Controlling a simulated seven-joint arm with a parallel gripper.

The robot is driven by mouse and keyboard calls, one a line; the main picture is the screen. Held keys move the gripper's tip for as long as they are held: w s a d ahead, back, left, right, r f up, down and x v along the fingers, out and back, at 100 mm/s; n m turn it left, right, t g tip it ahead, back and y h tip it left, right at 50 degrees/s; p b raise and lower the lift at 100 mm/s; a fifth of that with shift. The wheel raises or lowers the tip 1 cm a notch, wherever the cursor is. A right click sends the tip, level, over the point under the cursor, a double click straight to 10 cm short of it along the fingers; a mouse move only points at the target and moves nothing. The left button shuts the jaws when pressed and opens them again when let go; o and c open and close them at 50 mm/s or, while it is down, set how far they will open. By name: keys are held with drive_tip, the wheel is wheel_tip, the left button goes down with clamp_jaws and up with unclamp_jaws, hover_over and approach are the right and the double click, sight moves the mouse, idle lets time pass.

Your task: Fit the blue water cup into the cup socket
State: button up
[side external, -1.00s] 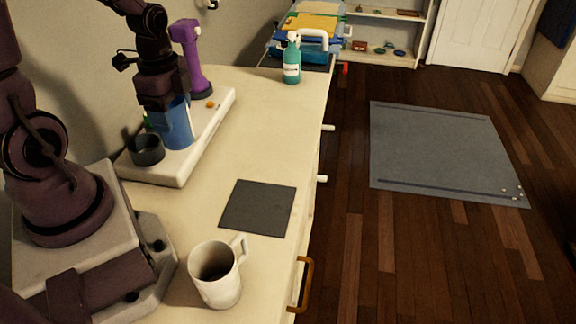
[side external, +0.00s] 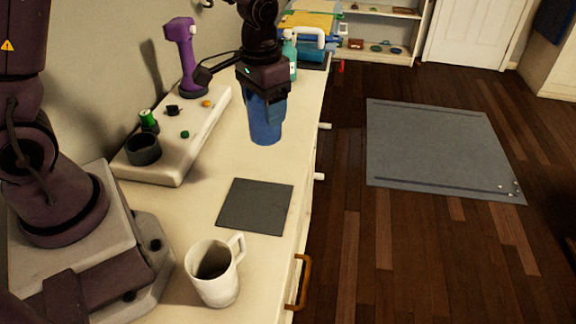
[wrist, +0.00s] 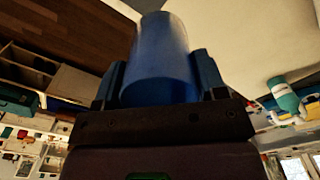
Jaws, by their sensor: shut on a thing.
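The blue water cup (side external: 265,122) is upright in my gripper (side external: 264,98), which is shut on its upper part. In the side view it appears over the right part of the cream counter; whether its base touches the counter I cannot tell. In the wrist view the cup (wrist: 160,60) sits between both fingers. A dark round ring-like holder (side external: 143,149), which looks like the cup socket, is at the near end of the white tray (side external: 178,172), left of the cup.
On the tray stand a purple tool (side external: 183,60), a green cylinder (side external: 148,118) and small pegs. A white mug (side external: 214,272) and dark mat (side external: 255,206) lie nearer. A teal bottle (side external: 290,58) is behind my gripper.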

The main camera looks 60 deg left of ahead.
drive_tip(key=shift+d+f, duration=0.2)
drive_tip(key=shift+d, duration=0.45)
drive_tip(key=s+a+r+n, duration=0.1)
drive_tip(key=s+a+n, duration=0.4)
drive_tip(key=a, duration=0.6)
drive_tip(key=s+a+r+n, duration=0.1)
drive_tip(key=s+a+n, duration=0.3)
drive_tip(key=s+a, duration=0.5)
drive_tip(key=s+a+f+n, duration=0.1)
drive_tip(key=s+a+n, duration=0.2)
drive_tip(key=s, duration=0.3)
drive_tip(key=shift+s+n, duration=0.35)
drive_tip(key=shift+n, duration=0.35)
drive_tip(key=shift+f, duration=2.9)
drive_tip(key=shift+f, duration=2.55)
